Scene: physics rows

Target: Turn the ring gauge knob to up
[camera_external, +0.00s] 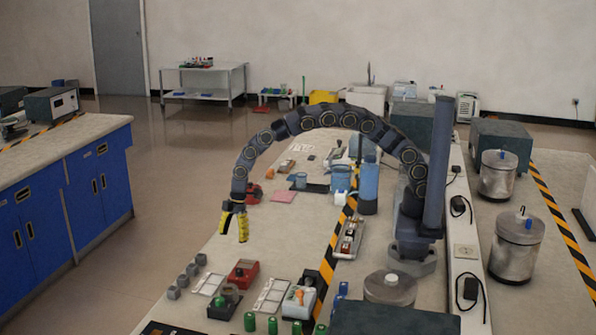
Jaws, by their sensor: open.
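My gripper (233,235) hangs at the end of my arched arm, over the left side of the bench. Its two yellow and black fingers point down, apart and empty. I cannot tell for sure which object carries the ring gauge knob. Any knob's direction is too small to read.
Several grey blocks (184,280) lie at the bench's left edge, and green cylinders (272,325) line the front. Blue containers (368,190) and a small tray (348,238) stand near my arm. A red object (253,193) lies behind my gripper. Bare bench lies around (285,235).

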